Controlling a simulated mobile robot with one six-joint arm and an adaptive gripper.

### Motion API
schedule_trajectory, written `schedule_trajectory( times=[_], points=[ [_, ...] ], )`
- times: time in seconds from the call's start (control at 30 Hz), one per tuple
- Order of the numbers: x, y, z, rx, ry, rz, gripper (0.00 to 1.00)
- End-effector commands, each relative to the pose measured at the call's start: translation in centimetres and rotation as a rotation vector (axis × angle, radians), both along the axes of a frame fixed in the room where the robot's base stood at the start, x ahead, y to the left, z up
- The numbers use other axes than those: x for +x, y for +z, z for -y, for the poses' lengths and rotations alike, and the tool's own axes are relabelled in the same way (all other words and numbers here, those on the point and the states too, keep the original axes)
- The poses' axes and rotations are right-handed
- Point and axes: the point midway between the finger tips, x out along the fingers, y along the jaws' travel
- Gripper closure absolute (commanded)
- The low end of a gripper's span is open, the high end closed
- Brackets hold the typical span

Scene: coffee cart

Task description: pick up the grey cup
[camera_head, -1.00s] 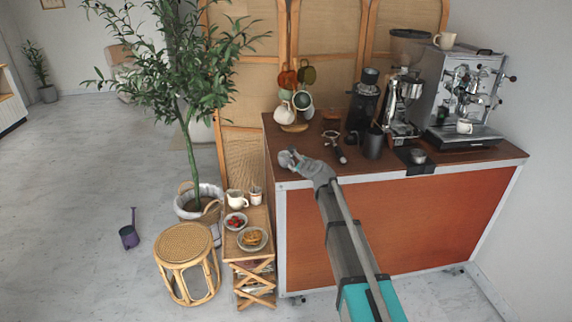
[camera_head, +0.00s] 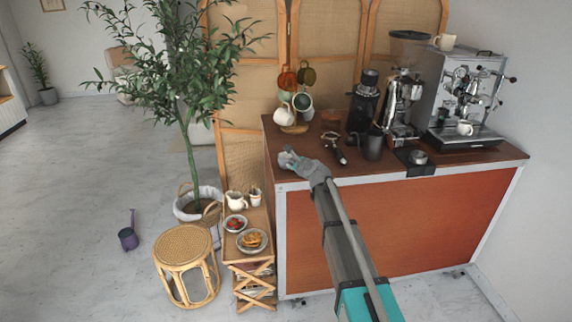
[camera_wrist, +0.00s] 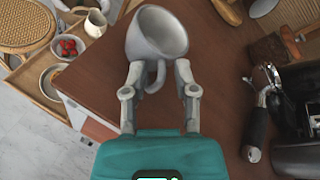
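The grey cup (camera_wrist: 160,32) is at the top middle of the wrist view, at the near left corner of the wooden counter top. Its mouth faces up and to the right in that view, and its handle points toward my gripper. In the head view the cup (camera_head: 286,158) is small and partly covered by my gripper (camera_head: 296,163). In the wrist view my gripper (camera_wrist: 160,68) is open, with its fingertips apart at the near side of the cup and the handle between them. Whether the fingertips touch the cup body I cannot tell.
The counter top (camera_head: 440,166) holds a mug tree (camera_head: 296,128) behind the cup, a portafilter (camera_head: 335,147), a dark pitcher (camera_head: 373,145), grinders and an espresso machine (camera_head: 465,95). A low side table (camera_head: 262,222) with plates stands left of the counter, beside a rattan stool (camera_head: 185,246).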

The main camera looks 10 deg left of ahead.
Motion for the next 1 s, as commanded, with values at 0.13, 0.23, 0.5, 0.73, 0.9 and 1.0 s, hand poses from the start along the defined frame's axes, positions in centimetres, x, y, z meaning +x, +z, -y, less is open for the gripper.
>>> schedule_trajectory(
  times=[0.13,0.23,0.5,0.73,0.9,1.0],
  points=[
    [0.0,0.0,0.0,0.000,0.000,0.000,0.99],
    [0.0,0.0,0.0,0.000,0.000,0.000,1.00],
    [0.0,0.0,0.0,-0.001,0.001,0.000,1.00],
    [0.0,0.1,0.0,-0.002,0.001,0.000,1.00],
    [0.0,0.6,0.0,-0.002,0.001,0.000,1.00],
    [0.0,1.2,0.1,-0.001,0.001,-0.001,1.00]
  ],
)
